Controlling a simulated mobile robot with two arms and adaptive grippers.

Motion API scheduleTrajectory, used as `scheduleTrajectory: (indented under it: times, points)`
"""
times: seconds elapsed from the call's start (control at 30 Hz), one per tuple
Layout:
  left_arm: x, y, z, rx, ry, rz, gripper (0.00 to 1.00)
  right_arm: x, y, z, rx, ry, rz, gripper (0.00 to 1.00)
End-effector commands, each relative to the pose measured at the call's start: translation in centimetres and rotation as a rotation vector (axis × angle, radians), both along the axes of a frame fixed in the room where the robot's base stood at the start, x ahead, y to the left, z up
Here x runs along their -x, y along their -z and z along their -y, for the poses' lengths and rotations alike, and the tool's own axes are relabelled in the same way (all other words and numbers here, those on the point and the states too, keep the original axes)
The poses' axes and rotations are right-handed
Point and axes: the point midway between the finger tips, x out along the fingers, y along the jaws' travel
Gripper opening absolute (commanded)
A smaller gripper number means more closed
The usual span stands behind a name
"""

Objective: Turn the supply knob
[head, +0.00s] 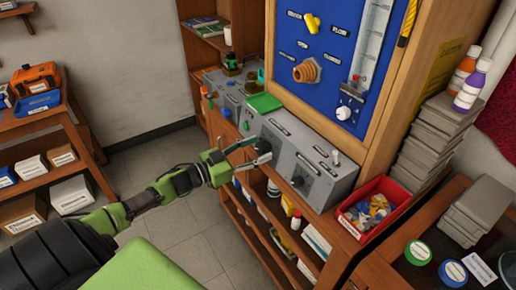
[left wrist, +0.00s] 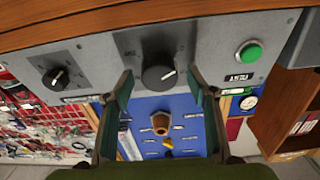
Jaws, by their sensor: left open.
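A grey control box (head: 312,155) stands on the bench. In the left wrist view its panel (left wrist: 210,45) shows a large black knob (left wrist: 158,73) with a white pointer line. A second black knob (left wrist: 55,78) sits to its left and also shows in the head view (head: 297,181). The labels are too small to read, so I cannot tell which is the supply knob. My left gripper (head: 254,154) is open before the box. In the left wrist view its fingers (left wrist: 160,82) straddle the large knob, with gaps on both sides; contact is not visible. My right gripper is out of view.
A green button (left wrist: 249,52) is on the same panel. Above the box is a blue board (head: 325,50) with a brown knob (head: 306,70), a yellow valve (head: 311,23) and a white knob (head: 344,112). A red bin (head: 362,239) stands at right. Open floor (head: 185,225) lies below my arm.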

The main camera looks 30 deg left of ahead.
Motion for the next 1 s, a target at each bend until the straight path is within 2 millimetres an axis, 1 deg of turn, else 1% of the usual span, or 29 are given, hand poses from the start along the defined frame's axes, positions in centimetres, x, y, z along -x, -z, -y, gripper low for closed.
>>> scheduleTrajectory:
  times: [0.13,0.4,0.43,0.47,0.5,0.57,0.83,1.0]
  points:
    - [-0.59,-0.02,0.29,0.0,0.0,0.0,0.52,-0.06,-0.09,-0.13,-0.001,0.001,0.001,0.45]
    - [-0.65,0.03,0.31,0.0,0.0,-0.001,0.52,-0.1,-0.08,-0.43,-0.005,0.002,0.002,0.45]
    - [-0.65,0.03,0.31,0.0,0.0,-0.001,0.47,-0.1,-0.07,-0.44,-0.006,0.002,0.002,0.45]
    - [-0.65,0.03,0.31,0.0,0.0,-0.001,0.39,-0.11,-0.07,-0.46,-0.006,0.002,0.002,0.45]
    - [-0.64,0.02,0.31,0.0,0.0,-0.001,0.29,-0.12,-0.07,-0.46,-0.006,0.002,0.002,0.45]
    - [-0.64,0.02,0.31,0.0,0.0,-0.001,0.14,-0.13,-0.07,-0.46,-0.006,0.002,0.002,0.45]
    - [-0.64,0.01,0.29,-0.009,0.003,0.004,0.14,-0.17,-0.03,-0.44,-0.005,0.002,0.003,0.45]
    - [-0.63,0.06,0.28,-0.055,0.013,0.023,0.14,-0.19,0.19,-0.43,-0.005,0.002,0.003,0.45]
